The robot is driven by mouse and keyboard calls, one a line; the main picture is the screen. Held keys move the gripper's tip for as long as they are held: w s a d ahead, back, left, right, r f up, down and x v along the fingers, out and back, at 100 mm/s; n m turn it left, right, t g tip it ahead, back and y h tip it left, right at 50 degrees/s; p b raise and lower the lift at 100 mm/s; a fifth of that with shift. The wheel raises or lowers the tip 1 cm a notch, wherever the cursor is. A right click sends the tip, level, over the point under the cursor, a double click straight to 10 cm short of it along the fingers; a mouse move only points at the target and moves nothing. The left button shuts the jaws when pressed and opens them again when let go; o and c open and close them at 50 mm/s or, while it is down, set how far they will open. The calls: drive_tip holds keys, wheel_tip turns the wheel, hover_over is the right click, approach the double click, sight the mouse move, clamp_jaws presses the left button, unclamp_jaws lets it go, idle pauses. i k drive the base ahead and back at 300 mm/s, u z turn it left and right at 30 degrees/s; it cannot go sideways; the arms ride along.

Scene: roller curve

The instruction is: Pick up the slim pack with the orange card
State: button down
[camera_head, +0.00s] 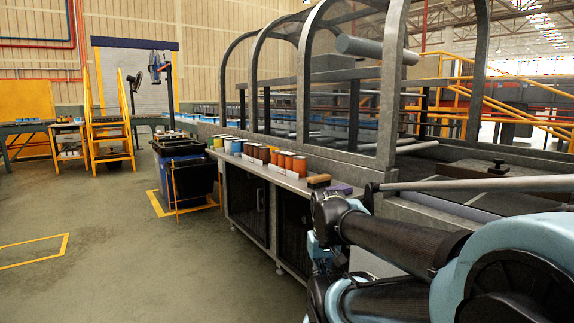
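I cannot make out a slim pack with an orange card for certain. On the grey metal ledge (287,180) in the middle stand several orange cans (289,161) and blue and yellow cans (237,147), with small white cards in front of some. At the ledge's near end lie a brown block-like item (318,181) and a purple item (340,188), partly behind my arm. My black and light-blue arm is folded at the lower right. Its fingertips do not show, so I cannot see whether anything is held.
Dark cabinets (248,203) stand under the ledge. A caged conveyor with grey arches (393,90) rises behind it. A dark bin (187,172) and yellow steps (107,130) stand to the left. The floor at the lower left is clear, with yellow lines.

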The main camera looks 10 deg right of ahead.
sight(287, 163)
drive_tip(key=i, duration=0.15)
drive_tip(key=k, duration=1.3)
drive_tip(key=u, duration=0.5)
drive_tip(key=i, duration=1.7)
drive_tip(key=z, duration=0.55)
drive_tip(key=i, duration=0.4)
drive_tip(key=z, duration=0.2)
